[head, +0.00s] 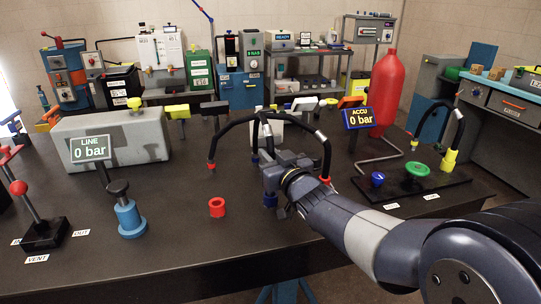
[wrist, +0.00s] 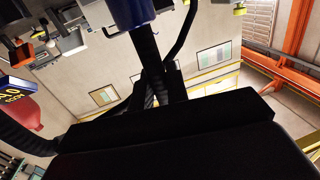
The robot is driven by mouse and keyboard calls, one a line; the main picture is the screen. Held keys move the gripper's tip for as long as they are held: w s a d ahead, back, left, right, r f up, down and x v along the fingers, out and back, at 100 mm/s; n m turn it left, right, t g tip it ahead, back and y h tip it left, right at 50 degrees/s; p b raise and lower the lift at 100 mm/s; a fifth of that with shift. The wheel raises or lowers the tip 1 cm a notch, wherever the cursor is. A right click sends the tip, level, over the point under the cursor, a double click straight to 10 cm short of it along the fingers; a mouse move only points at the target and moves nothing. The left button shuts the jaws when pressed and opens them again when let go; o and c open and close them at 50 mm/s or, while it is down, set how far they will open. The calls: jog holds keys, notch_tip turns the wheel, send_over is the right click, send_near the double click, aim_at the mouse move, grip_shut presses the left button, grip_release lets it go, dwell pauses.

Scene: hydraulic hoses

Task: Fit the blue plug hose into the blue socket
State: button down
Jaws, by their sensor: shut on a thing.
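My gripper (head: 278,180) is over the middle of the dark table, shut on the blue plug hose. In the wrist view, the black hose (wrist: 146,48) runs up from the jaws to a blue end piece (wrist: 133,12), cut off by the frame edge. In the head view, blue parts (head: 270,200) show just below my gripper, low over the table. I cannot tell there which is plug and which is socket, or whether they touch. My gripper and wrist partly hide this spot.
A red socket (head: 217,207) stands left of my gripper. A red-ended black hose (head: 222,141) arches behind it. The blue post with a black knob (head: 130,217) and LINE display (head: 91,149) are left. The valve plate (head: 410,187) and red cylinder (head: 383,90) are right.

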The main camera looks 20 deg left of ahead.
jog(key=shift+f+b, duration=0.65)
jog(key=shift+f, duration=0.15)
jog(key=c, duration=1.3)
grip_release()
jog(key=v, duration=1.1)
jog(key=shift+w+a, duration=0.1)
jog(key=x, duration=1)
jog(key=shift+w+a, duration=0.15)
jog(key=shift+w+a+r, duration=0.15)
jog(key=shift+r, duration=0.15)
jog(key=shift+r+p, duration=0.2)
jog(key=shift+p, duration=0.2)
